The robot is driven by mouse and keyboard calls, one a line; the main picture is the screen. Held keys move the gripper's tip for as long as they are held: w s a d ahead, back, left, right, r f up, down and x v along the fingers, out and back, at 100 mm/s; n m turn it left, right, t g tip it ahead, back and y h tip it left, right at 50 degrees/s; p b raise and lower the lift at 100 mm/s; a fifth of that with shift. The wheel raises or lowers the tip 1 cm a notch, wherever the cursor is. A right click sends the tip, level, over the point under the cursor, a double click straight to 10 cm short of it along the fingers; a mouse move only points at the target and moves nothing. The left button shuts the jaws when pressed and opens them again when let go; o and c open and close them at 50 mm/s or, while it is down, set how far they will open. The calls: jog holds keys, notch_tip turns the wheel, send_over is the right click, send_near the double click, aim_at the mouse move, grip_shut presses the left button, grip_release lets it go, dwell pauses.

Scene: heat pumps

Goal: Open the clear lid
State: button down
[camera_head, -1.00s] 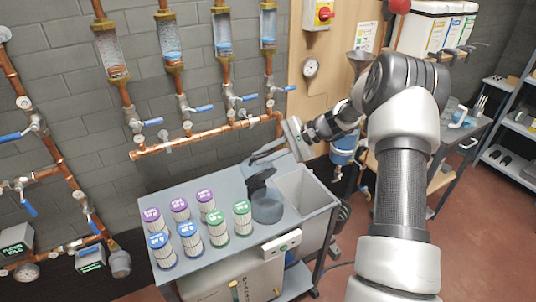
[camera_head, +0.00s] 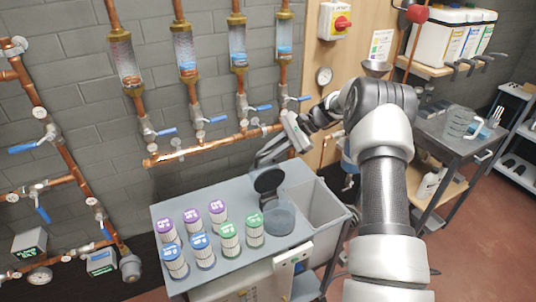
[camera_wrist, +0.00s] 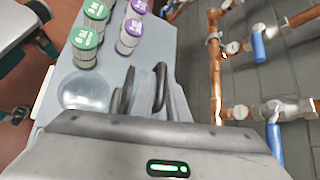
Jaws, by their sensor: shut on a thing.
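A round tub (camera_head: 279,219) stands on the grey cart top beside the filter cartridges. Its round opening also shows in the wrist view (camera_wrist: 88,91). A dark, see-through looking round lid (camera_head: 268,181) stands raised, near upright, at the tub's back edge. My gripper (camera_head: 261,162) reaches in from the back right, its fingers at the raised lid's upper edge. In the wrist view my gripper (camera_wrist: 143,95) has its two dark fingers close together just beside the tub. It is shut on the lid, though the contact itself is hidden.
Several filter cartridges (camera_head: 200,250) with purple, blue and green tops stand left of the tub. An open grey bin (camera_head: 322,210) is to its right. Copper pipes with blue-handled valves (camera_head: 215,142) run along the wall close behind my gripper.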

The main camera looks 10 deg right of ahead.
jog(key=shift+a, duration=0.25)
jog(key=c, duration=1.8)
grip_release()
jog(key=shift+d, duration=0.1)
jog(key=shift+d+r, duration=0.15)
jog(key=shift+d, duration=0.1)
jog(key=v, duration=1.6)
jog(key=shift+d+r+b, duration=0.15)
jog(key=shift+r+b, duration=0.2)
jog(key=shift+b, duration=0.1)
jog(key=shift+s, duration=0.1)
